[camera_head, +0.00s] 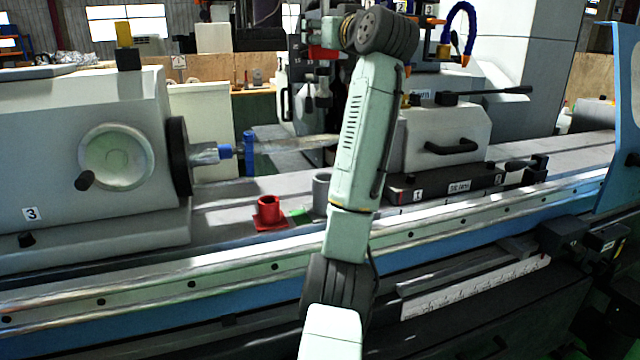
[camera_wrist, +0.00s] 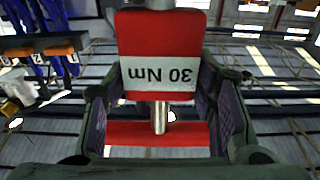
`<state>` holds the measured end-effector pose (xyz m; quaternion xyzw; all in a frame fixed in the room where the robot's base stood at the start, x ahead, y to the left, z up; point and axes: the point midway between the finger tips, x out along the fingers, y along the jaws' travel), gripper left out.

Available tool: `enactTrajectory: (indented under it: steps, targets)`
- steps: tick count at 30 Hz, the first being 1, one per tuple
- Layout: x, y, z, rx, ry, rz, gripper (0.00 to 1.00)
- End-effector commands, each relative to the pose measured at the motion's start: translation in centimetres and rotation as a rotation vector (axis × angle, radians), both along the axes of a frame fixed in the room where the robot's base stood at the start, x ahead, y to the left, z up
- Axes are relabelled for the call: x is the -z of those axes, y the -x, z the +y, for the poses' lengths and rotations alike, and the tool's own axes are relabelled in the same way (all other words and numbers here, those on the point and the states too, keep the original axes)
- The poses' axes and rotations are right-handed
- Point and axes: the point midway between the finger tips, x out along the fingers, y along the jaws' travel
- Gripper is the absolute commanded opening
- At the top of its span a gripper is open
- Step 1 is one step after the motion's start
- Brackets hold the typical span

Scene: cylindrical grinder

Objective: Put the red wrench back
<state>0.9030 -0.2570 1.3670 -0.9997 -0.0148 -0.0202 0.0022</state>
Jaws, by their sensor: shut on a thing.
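The red wrench (camera_wrist: 160,35) fills the middle of the wrist view. Its white band reads "30 Nm" upside down, and a metal shaft shows below the band. My gripper (camera_wrist: 162,100) is shut on it, with one dark finger on each side of the red body. In the head view, a bit of red (camera_head: 322,52) shows at the end of my raised arm, above the machine bed. A red round holder (camera_head: 268,212) with a square base stands on the bed, below and left of my gripper. The wrench's lower end is hidden in the head view.
A grey cylinder holder (camera_head: 322,188) stands right of the red holder, partly beside my arm. The workhead with handwheel (camera_head: 116,156) is at left. A grey tailstock (camera_head: 445,140) is at right. Blue hooks and numbered orange blocks (camera_wrist: 50,48) show in the wrist view.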

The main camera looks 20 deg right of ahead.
Motion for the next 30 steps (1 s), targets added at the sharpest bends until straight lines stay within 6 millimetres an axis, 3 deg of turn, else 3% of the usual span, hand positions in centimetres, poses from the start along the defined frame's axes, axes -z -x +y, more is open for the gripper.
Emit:
enactTrajectory:
  steps: [1, 9, 17, 20, 30]
  targets:
    - [1.5, 0.3, 0.0, 0.002, 0.002, -0.009, 0.0]
    - [6.4, 0.3, 0.0, 0.001, 0.002, -0.009, 0.0]
    - [8.2, 0.3, 0.0, 0.001, 0.002, -0.009, 0.0]
    - [9.9, 0.2, 0.0, 0.001, 0.001, -0.007, 0.0]
    - [18.1, 0.3, 0.0, 0.002, 0.0, -0.006, 0.0]
